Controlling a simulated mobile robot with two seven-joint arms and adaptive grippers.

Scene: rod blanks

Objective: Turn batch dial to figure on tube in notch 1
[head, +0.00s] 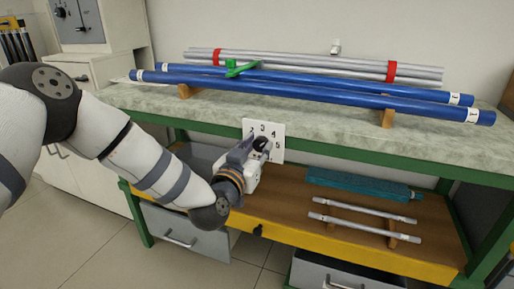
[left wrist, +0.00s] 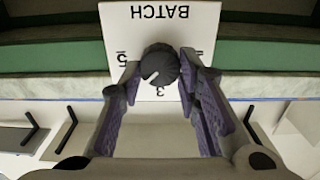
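The batch dial (left wrist: 162,66) is a dark round knob on a white panel (head: 279,152). The panel reads BATCH upside down in the left wrist view, with figures around the knob. The knob's pale mark points down-left there, between the 3 and the 5. My left gripper (left wrist: 160,72) has a finger close against each side of the knob and looks shut on it; in the head view it covers the dial. Two blue tubes (head: 300,88) lie on wooden notched rests (head: 387,117) on the bench; their end labels are too small to read. My right gripper is out of view.
Silver rods (head: 300,62) with red bands lie behind the blue tubes, beside a green item (head: 241,68). The lower shelf holds a teal bar (head: 355,184) and two thin silver rods (head: 362,209) on rests. Grey drawers (head: 185,232) are below; one stands out.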

